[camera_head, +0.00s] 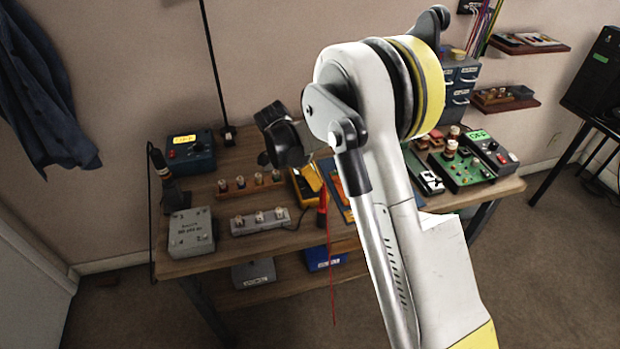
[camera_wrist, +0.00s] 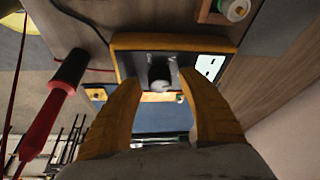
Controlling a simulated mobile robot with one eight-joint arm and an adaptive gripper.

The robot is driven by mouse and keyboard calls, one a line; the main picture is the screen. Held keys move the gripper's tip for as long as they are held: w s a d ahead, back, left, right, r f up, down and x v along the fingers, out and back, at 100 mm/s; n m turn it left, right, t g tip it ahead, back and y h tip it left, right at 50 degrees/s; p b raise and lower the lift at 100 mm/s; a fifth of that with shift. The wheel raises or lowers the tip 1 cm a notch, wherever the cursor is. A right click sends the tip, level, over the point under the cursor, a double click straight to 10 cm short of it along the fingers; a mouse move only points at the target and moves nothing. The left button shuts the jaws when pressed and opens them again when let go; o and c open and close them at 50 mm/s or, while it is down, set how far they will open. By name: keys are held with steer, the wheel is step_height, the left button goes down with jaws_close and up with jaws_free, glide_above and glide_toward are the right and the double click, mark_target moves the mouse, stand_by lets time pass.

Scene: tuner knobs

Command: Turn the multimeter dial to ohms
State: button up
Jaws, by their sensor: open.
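The multimeter (camera_wrist: 135,43) has a yellow case and a dark face, seen upside down or sideways in the wrist view. Its dark round dial (camera_wrist: 160,74) sits near the middle, with a pale display (camera_wrist: 209,67) to the right. My gripper (camera_wrist: 160,84) is open, with one yellow finger on each side of the dial. I cannot tell whether the fingers touch it. The dial's pointer and markings are too small to read. In the head view my gripper (camera_head: 312,177) is over the bench, and my arm hides much of the multimeter.
A red probe (camera_wrist: 46,118) with a black end is left of my fingers in the wrist view. The wooden bench (camera_head: 190,262) also holds a blue box with a lit display (camera_head: 190,152), a grey box (camera_head: 191,232) and a green circuit board (camera_head: 462,172).

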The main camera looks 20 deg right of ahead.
steer(key=v, duration=1.2)
steer(key=shift+s, duration=0.1)
steer(key=s+d+r+n+t+y, duration=0.1)
steer(key=s+d+r+n, duration=0.1)
steer(key=s+r+n, duration=0.4)
steer(key=s+d+r+n+t+y, duration=0.1)
steer(key=s+d+r+n+t, duration=0.15)
steer(key=s, duration=0.55)
steer(key=s+f+n+t+y, duration=0.1)
steer(key=s+n, duration=0.5)
steer(key=s, duration=0.8)
steer(key=shift+s+f+n+t+y, duration=0.2)
steer(key=shift+s+n+t+y, duration=0.15)
steer(key=shift+t+y, duration=0.4)
